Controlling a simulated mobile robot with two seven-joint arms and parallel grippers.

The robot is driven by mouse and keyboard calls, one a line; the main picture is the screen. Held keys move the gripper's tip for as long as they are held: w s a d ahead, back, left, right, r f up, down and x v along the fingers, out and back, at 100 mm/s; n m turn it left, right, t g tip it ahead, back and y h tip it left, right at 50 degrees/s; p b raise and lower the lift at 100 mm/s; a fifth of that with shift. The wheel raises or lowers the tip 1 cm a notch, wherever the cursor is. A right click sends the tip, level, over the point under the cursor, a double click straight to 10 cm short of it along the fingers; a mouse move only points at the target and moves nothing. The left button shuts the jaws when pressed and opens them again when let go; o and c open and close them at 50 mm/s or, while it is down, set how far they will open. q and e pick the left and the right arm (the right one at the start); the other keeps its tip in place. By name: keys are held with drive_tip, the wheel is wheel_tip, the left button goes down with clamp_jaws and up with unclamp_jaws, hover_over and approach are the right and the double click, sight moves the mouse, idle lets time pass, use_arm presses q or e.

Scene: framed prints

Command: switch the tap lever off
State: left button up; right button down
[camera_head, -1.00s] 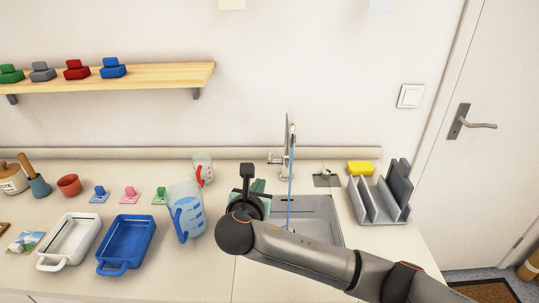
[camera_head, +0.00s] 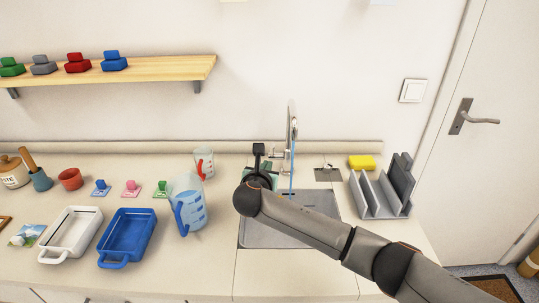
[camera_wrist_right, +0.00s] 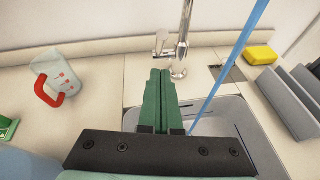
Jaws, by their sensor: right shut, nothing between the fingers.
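The silver tap (camera_head: 292,128) stands behind the sink with blue water running from its spout; the stream (camera_wrist_right: 232,65) also shows in the right wrist view. Its small lever (camera_wrist_right: 162,43) sticks out on the left side of the tap body (camera_wrist_right: 178,70). My right gripper (camera_wrist_right: 160,74) is shut and empty, its green fingers side by side. They point at the tap base, just in front of and below the lever in the picture; I cannot tell whether they touch. In the head view the right gripper (camera_head: 265,167) is partly hidden by my wrist. My left gripper is out of view.
The grey sink (camera_head: 262,238) lies under my right arm. Left of it stand a blue-handled jug (camera_head: 190,210) and a red-handled cup (camera_head: 204,160). Right are a grey rack (camera_head: 380,200) and a yellow sponge (camera_head: 361,162). A wall shelf (camera_head: 150,76) hangs at upper left.

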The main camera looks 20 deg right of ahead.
sight(271, 149)
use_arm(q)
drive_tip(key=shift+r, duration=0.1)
use_arm(e)
drive_tip(key=shift+w+d+r, duration=0.3)
drive_tip(key=shift+w, duration=0.25)
drive_tip(key=shift+w+d+r, duration=0.25)
drive_tip(key=shift+w, duration=0.3)
drive_tip(key=shift+w+d+r, duration=0.3)
drive_tip(key=shift+w, duration=0.25)
drive_tip(key=shift+w, duration=0.1)
